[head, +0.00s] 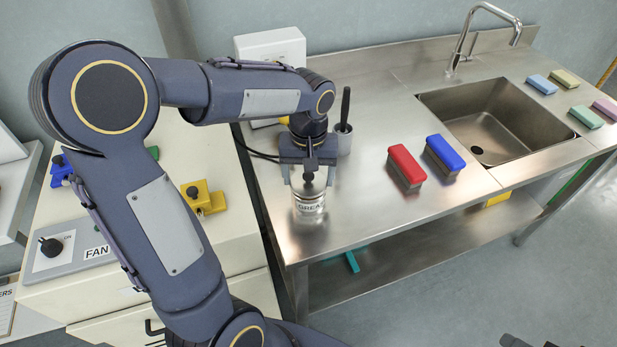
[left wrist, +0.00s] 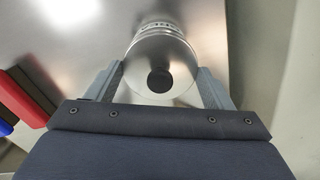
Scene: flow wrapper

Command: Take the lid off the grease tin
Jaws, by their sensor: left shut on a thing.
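The grease tin (head: 310,204) is a small silver can with a "GREASE" label, standing upright on the steel counter near its front left corner. Its shiny round lid (left wrist: 140,82) has a black knob (left wrist: 159,80) in the middle. My left gripper (head: 309,180) points down over the tin, and its two fingers are shut on the lid from both sides. In the left wrist view the fingers (left wrist: 160,88) flank the lid's rim. The lid appears to sit on the tin; I see no clear gap.
A red brush (head: 405,167) and a blue brush (head: 444,155) lie right of the tin. A grey cup (head: 343,140) with a dark handle stands close behind. The sink (head: 490,120) is farther right. The counter's front edge is close to the tin.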

